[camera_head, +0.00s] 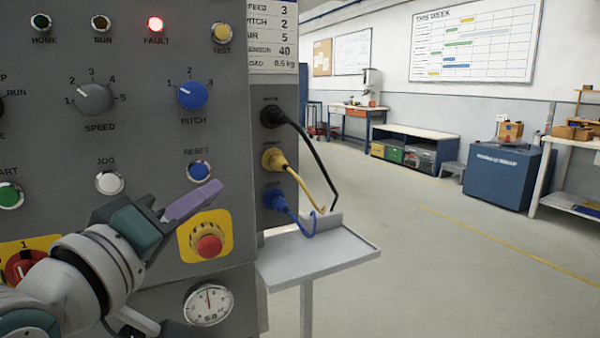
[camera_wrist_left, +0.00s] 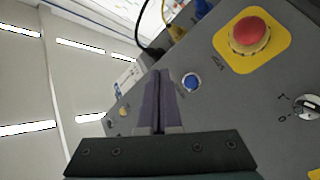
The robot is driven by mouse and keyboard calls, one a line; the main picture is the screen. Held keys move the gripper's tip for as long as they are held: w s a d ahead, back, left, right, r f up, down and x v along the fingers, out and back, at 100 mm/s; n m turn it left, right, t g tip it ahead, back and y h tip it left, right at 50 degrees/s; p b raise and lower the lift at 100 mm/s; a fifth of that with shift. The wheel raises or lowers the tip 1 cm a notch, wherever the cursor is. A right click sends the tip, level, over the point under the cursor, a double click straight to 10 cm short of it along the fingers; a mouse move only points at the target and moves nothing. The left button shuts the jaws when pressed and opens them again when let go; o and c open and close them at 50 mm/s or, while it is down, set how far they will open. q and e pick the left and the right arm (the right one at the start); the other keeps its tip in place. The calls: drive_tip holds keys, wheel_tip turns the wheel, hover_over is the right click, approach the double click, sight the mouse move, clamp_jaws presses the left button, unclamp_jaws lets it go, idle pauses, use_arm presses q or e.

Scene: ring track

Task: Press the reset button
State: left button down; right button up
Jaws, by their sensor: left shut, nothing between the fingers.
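The reset button (camera_head: 199,171) is a round blue button with a metal rim under the label RESET on the grey control panel (camera_head: 140,135). In the left wrist view the blue button (camera_wrist_left: 191,82) shows just right of the fingertips. My left gripper (camera_head: 208,190) is shut and empty, its purple fingers pointing right, just below the button in the head view. In the left wrist view the shut fingers (camera_wrist_left: 160,78) lie side by side. I cannot tell a touch; a gap shows between fingers and button in the wrist view. My right gripper is not in view.
A red emergency stop (camera_head: 209,245) on a yellow plate sits just below the fingers. The white JOG button (camera_head: 109,183) is to the left. The blue PITCH knob (camera_head: 193,95) is above. Plugged cables (camera_head: 310,165) hang at the right, above a grey shelf (camera_head: 318,258). The red FAULT lamp (camera_head: 155,24) is lit.

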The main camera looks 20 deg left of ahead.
sight(195, 179)
use_arm(q)
drive_tip(key=shift+w+a+b, duration=0.65)
drive_tip(key=shift+w+a, duration=0.5)
drive_tip(key=shift+a, duration=0.2)
drive_tip(key=shift+w+a+b, duration=0.65)
drive_tip(key=shift+w+a, duration=0.5)
drive_tip(key=shift+a, duration=0.2)
drive_tip(key=shift+a, duration=0.1)
drive_tip(key=shift+w+a, duration=0.2)
drive_tip(key=shift+w, duration=0.05)
drive_tip(key=shift+w+a, duration=0.25)
drive_tip(key=shift+a, duration=0.05)
idle(0.7)
drive_tip(key=shift+s+d+p, duration=0.55)
drive_tip(key=shift+d+p, duration=0.05)
drive_tip(key=shift+p, duration=0.05)
idle(0.3)
